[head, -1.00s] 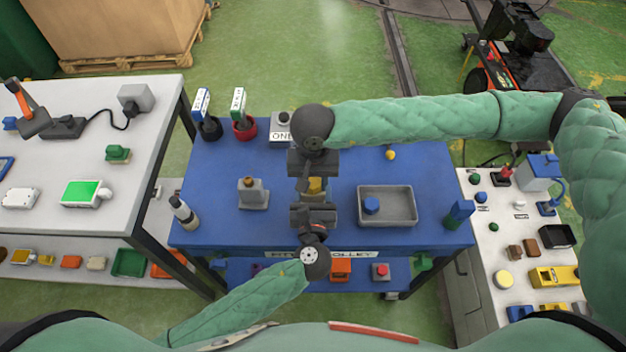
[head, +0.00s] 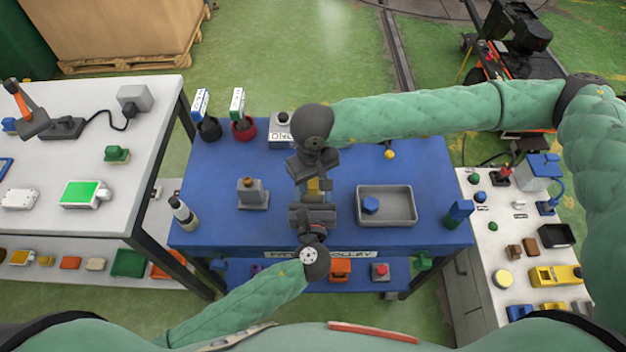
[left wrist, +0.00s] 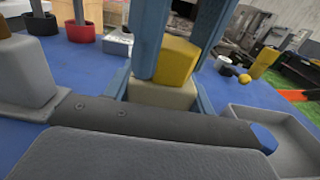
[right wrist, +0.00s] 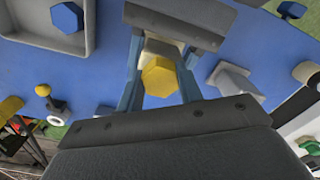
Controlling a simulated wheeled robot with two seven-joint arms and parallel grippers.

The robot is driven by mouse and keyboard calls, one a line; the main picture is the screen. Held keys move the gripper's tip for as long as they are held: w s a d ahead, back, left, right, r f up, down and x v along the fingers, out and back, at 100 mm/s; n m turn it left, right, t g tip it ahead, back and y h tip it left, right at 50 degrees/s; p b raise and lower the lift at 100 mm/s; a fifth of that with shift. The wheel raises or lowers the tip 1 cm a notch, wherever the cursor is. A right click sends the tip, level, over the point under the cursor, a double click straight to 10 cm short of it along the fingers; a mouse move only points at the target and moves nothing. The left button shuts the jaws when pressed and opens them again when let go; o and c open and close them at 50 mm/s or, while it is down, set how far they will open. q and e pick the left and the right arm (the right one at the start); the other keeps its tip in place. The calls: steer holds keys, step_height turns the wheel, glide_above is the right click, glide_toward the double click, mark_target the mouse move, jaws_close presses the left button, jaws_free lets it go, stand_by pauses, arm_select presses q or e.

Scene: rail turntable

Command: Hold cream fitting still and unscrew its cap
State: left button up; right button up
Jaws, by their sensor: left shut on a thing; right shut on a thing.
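The cream fitting (left wrist: 160,95) stands upright on the blue trolley top, with its yellow six-sided cap (left wrist: 175,62) on top. The cap also shows in the right wrist view (right wrist: 159,78) and, partly hidden between the grippers, in the head view (head: 314,186). My left gripper (head: 313,204) is shut on the cream body from the near side, low down. My right gripper (head: 314,180) reaches in from the far side and is shut on the cap, its fingers on both sides. Whether the cap's thread is loose cannot be seen.
A grey tray (head: 400,222) with a blue hexagonal piece (head: 371,205) stands right of the grippers. A grey block (head: 253,197) stands to the left, a bottle (head: 183,212) at the left edge. Red (head: 243,129) and black cups with signs stand at the back left.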

steer(key=n, duration=0.5)
steer(key=shift+w+n, duration=0.1)
steer(key=shift+n, duration=0.3)
steer(key=shift+d, duration=0.1)
steer(key=n, duration=0.6)
steer(key=o, duration=1.2)
steer(key=shift+c, duration=0.2)
steer(key=shift+o, duration=0.5)
steer(key=shift+r, duration=0.15)
